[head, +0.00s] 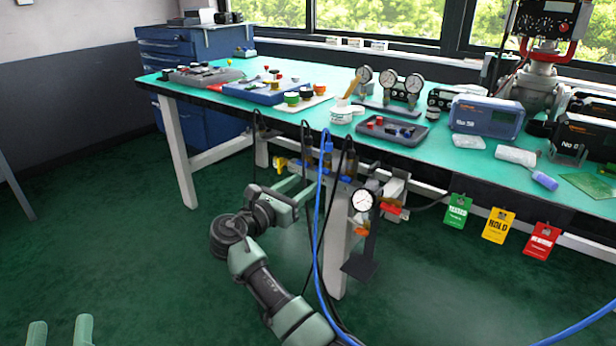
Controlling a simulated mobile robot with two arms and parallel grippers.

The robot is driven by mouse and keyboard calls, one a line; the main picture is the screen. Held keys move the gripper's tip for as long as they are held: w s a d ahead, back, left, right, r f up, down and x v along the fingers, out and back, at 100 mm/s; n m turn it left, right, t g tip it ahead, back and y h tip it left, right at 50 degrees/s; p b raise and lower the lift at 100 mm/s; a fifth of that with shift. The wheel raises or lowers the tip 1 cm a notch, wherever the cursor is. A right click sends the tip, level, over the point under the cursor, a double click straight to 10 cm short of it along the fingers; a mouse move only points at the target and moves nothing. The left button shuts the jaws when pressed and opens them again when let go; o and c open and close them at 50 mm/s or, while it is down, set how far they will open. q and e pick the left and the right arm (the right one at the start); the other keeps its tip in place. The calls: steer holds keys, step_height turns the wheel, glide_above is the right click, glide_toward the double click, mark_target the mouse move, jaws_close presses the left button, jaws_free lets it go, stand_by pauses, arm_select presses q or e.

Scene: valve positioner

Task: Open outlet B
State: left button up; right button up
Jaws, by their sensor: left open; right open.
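A row of valves and fittings hangs under the front edge of the bench, with a yellow handle (280,162) at its left and a red handle (389,208) at its right. A blue hose (318,215) and several black hoses hang from it. I cannot read which outlet is B. My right gripper (302,184) is open just in front of and below the row, near the yellow handle; contact cannot be told. My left gripper (60,326) is open and empty, low at the left edge, far from the valves.
A round gauge (363,200) sits beside a bench leg, close to my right arm. Green, yellow and red tags (498,226) hang from the bench (460,158) at right. Trays, gauges and instruments stand on the bench. The floor at left is clear.

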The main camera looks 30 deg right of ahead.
mark_target(321, 172)
arm_select(q)
steer(key=s+r+t+h+b, duration=0.1)
steer(key=s+r+t+h, duration=0.1)
steer(key=s+r+t, duration=0.3)
step_height(321, 172, up, 2)
steer(key=shift+s+a+r+b, duration=0.1)
steer(key=shift+s+a+b, duration=0.15)
steer(key=shift+b, duration=0.1)
arm_select(e)
steer(key=x, duration=0.6)
steer(key=shift+w+d, duration=0.1)
